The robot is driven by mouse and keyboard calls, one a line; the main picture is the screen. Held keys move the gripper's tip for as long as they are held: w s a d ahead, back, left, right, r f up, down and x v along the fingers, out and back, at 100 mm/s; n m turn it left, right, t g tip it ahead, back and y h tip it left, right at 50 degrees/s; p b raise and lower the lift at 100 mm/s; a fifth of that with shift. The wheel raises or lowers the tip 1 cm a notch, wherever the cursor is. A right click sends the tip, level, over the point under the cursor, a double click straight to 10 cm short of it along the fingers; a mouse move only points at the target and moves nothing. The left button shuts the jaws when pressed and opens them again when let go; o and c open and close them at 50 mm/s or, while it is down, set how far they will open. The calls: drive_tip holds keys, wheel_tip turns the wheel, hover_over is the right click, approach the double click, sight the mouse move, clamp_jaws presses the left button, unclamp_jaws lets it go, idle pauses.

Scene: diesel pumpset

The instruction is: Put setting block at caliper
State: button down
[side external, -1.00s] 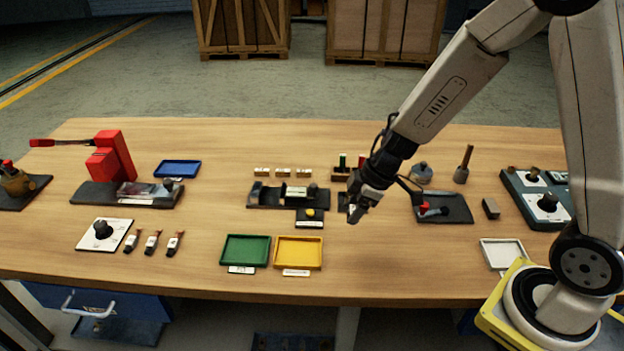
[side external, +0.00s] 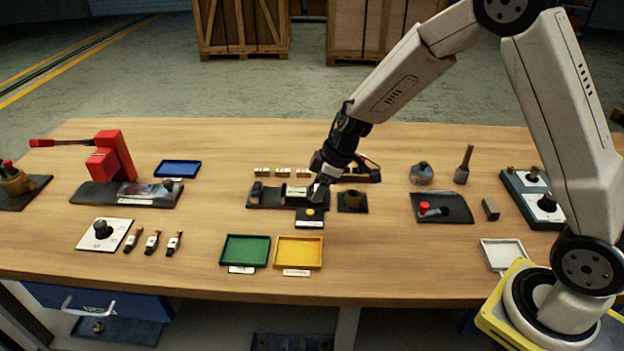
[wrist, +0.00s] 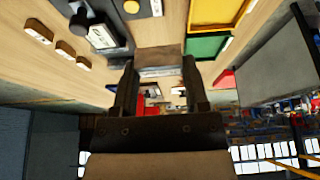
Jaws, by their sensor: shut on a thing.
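My gripper (side external: 318,194) is over the right end of a dark fixture (side external: 264,203) in the middle of the table, which carries a pale piece in its centre. In the wrist view my gripper's fingers (wrist: 160,75) are shut on a small greyish block (wrist: 158,72), which looks like the setting block. In the side view the block is too small and covered to make out. I cannot tell for sure which item is the caliper; the dark fixture may be it. Whether the block touches the fixture is unclear.
A small black stand with a yellow button (side external: 310,213) is just in front of my gripper. Green (side external: 245,264) and yellow (side external: 298,266) trays lie nearer the front edge. A dark round stand (side external: 352,203) is to the right. Small brass pieces (side external: 282,172) lie behind.

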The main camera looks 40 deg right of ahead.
hover_over(268, 196)
drive_tip(key=shift+s+d+f, duration=0.35)
drive_tip(key=shift+d+f, duration=0.1)
drive_tip(key=shift+f, duration=0.1)
drive_tip(key=shift+f, duration=0.15)
idle(0.3)
drive_tip(key=shift+f, duration=3.5)
drive_tip(key=shift+f, duration=0.35)
unclamp_jaws()
drive_tip(key=shift+r, duration=3.5)
